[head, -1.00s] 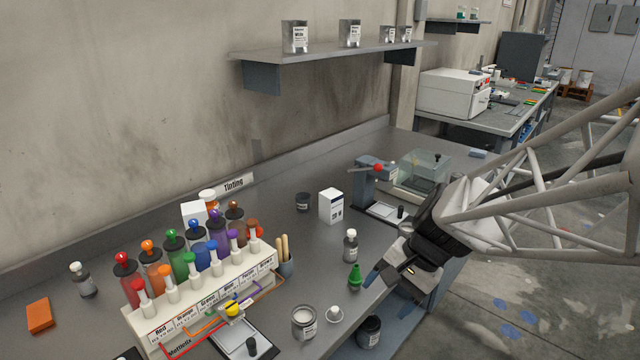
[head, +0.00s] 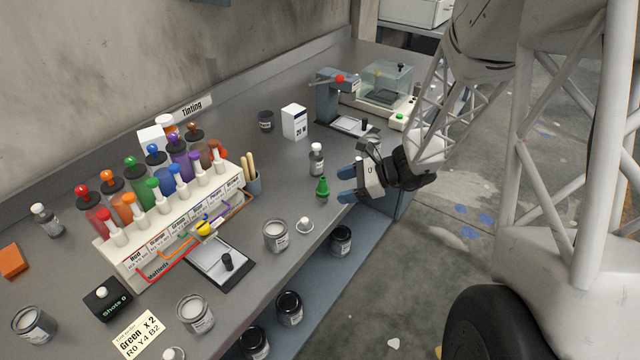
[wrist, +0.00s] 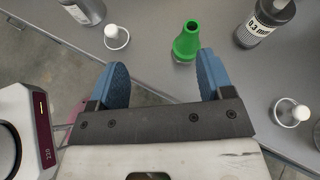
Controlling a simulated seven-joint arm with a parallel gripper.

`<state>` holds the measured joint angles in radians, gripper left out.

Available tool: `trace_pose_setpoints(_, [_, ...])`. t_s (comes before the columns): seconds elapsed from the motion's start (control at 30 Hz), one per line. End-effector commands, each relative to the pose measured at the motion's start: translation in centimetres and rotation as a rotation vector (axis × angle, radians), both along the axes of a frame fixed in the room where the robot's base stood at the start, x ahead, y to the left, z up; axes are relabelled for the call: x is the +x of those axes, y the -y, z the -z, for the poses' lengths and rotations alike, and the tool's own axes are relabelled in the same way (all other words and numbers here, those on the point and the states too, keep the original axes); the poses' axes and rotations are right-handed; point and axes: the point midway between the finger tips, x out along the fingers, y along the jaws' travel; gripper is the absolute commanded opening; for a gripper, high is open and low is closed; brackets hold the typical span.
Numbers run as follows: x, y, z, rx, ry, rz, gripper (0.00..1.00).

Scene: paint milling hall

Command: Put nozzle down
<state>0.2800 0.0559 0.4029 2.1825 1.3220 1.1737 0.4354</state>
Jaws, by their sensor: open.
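The green nozzle (head: 322,187) stands upright on the grey bench near its front edge. In the wrist view the nozzle (wrist: 186,42) is just beyond my fingertips, with its narrow end up and clear of both fingers. My gripper (head: 347,184) is beside the nozzle on its right, with blue fingertips pointing toward the left. In the wrist view my gripper (wrist: 162,75) is open and empty, with a wide gap between the fingers.
A labelled bottle (head: 316,159) stands just behind the nozzle. A white-knobbed lid (head: 304,226) and an open can (head: 275,235) are to its front left. The tinting rack (head: 170,225) fills the left. Dark jars (head: 340,240) sit on a lower shelf.

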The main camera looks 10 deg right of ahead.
Motion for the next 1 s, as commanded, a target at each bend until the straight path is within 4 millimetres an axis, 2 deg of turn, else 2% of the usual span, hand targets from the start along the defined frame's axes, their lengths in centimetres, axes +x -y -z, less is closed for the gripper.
trace_pose_setpoints(0.1, [1.4,0.9,1.6,0.051,-0.041,0.073,0.74])
trace_pose_setpoints(0.3, [2.4,1.6,2.9,0.097,-0.073,0.135,0.74])
trace_pose_setpoints(0.73, [2.6,1.6,3.0,0.101,-0.075,0.141,0.74])
trace_pose_setpoints(1.0, [3.1,0.2,3.6,0.100,-0.074,0.140,0.74])
